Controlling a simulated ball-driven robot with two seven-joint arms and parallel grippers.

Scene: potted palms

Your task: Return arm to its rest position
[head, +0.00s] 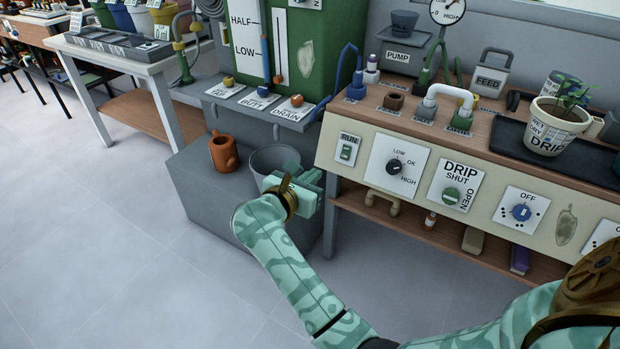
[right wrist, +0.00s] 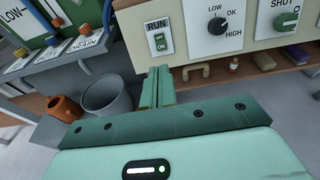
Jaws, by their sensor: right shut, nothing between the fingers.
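My right arm, pale green with darker patterns, reaches up from the lower right in the head view. Its right gripper (head: 300,178) is in front of the console's left end, by the grey bucket. In the right wrist view the two green fingers (right wrist: 158,88) are together with nothing between them, below the RUN switch (right wrist: 160,40). The RUN switch also shows in the head view (head: 346,151), above and right of the gripper, apart from it as far as I can tell. My left gripper is not in view.
A grey bucket (head: 262,160) and an orange watering pot (head: 223,153) stand on a low grey block. The console (head: 420,150) carries dials, a PUMP box (head: 398,58) and a potted plant (head: 556,125) on a black tray. Open floor (head: 120,230) lies at the left.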

